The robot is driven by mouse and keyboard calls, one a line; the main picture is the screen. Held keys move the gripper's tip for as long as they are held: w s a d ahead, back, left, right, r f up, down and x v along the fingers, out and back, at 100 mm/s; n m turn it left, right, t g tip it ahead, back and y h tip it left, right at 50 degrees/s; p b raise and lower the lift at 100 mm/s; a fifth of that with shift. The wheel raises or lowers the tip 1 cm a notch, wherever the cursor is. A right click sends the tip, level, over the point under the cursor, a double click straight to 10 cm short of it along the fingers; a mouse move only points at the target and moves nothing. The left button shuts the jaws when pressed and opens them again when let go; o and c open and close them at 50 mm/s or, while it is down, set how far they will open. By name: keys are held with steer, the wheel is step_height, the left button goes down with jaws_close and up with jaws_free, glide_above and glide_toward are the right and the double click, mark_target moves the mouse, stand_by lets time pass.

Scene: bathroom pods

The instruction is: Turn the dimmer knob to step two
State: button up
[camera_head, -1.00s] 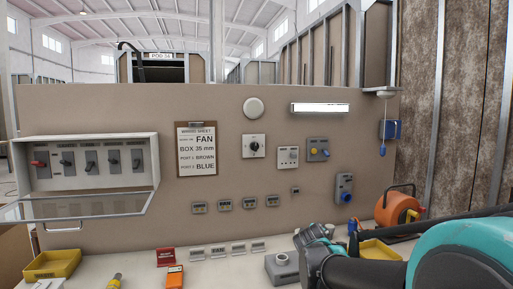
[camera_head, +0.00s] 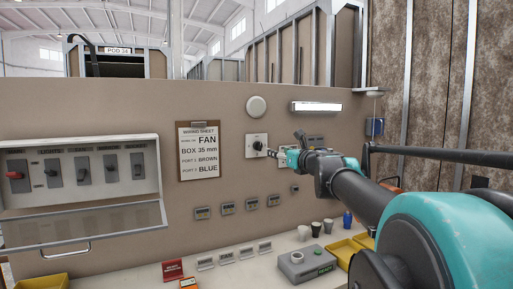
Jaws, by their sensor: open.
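The dimmer knob (camera_head: 258,145) is a small dark dial on a white square wall plate (camera_head: 250,152), right of the wiring sheet. Its pointer and step marks are too small to read. My gripper (camera_head: 271,153) is at the right edge of the plate, close to the knob. Its fingers are small and seen from behind and the side; they look open, with nothing visible between them. I cannot tell whether a fingertip touches the knob. My arm comes in from the lower right and covers much of the socket plates behind it.
An open breaker box (camera_head: 80,170) with several switches is at left, its clear cover (camera_head: 95,225) hanging out. A clipboard sheet (camera_head: 198,152) hangs beside the knob plate. Small labelled modules (camera_head: 227,207) line the wall below. A grey box (camera_head: 305,264), cups (camera_head: 316,228) and yellow trays (camera_head: 345,252) occupy the bench.

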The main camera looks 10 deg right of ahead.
mark_target(261, 145)
steer(key=x, duration=1.5)
steer(key=shift+w+a+f, duration=0.1)
steer(key=c, duration=1.1)
